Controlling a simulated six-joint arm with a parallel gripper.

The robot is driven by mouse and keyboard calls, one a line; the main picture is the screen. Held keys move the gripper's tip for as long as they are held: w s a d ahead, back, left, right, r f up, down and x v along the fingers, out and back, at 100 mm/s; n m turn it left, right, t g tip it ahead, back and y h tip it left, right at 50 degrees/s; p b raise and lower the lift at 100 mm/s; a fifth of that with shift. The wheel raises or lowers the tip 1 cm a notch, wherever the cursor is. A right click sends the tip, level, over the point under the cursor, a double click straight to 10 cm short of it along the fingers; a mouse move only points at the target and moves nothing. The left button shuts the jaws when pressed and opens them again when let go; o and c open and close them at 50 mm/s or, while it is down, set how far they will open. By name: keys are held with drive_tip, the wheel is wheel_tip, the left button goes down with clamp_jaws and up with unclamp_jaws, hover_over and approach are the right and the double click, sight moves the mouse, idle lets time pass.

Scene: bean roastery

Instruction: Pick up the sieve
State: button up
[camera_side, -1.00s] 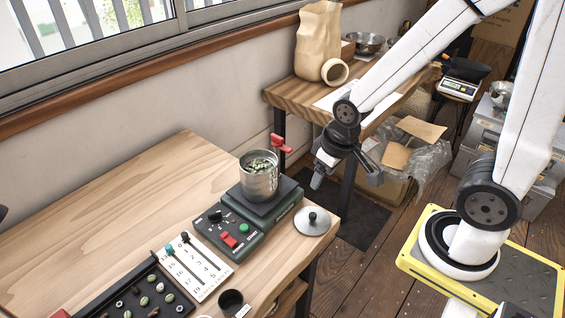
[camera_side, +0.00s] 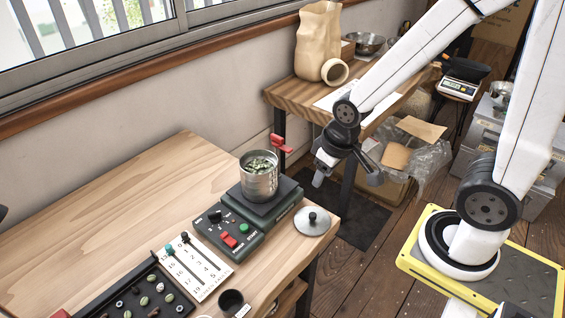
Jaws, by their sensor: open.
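A metal cylindrical vessel (camera_side: 259,182) holding pale green beans stands upright on a dark green machine (camera_side: 266,214) on the wooden bench. A red handle (camera_side: 281,144) shows just behind it; I cannot tell whether the two are joined. I see nothing that is clearly a sieve, and cannot tell whether this vessel is it. My gripper (camera_side: 346,178) is open and empty, up and to the right of the vessel and apart from it.
A round lid with a black knob (camera_side: 312,221) lies at the bench's right edge. A control box (camera_side: 229,232), a numbered white card (camera_side: 193,266) and a black bean tray (camera_side: 146,295) lie in front. The bench's left part (camera_side: 120,207) is clear. A second table (camera_side: 295,95) stands behind.

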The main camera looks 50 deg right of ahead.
drive_tip(key=w+d+f+n+t, duration=0.25)
drive_tip(key=w+d+t, duration=0.2)
drive_tip(key=w, duration=0.35)
drive_tip(key=n+t+y, duration=0.2)
drive_tip(key=y, duration=0.1)
approach(260, 172)
drive_tip(key=v, duration=0.2)
drive_tip(key=shift+s+a+f+n+t+y, duration=0.1)
drive_tip(key=shift+a+f+n+t+y, duration=0.25)
drive_tip(key=shift+y, duration=0.4)
drive_tip(key=shift+a+f+n+t+y, duration=0.1)
drive_tip(key=shift+f+n+t+y, duration=0.25)
drive_tip(key=shift+y, duration=0.45)
drive_tip(key=shift+s+a+f+n+t+y, duration=0.1)
drive_tip(key=shift+a+f+n+t+y, duration=0.25)
drive_tip(key=shift+y, duration=0.4)
drive_tip(key=shift+r, duration=0.15)
drive_tip(key=shift+x, duration=3.85)
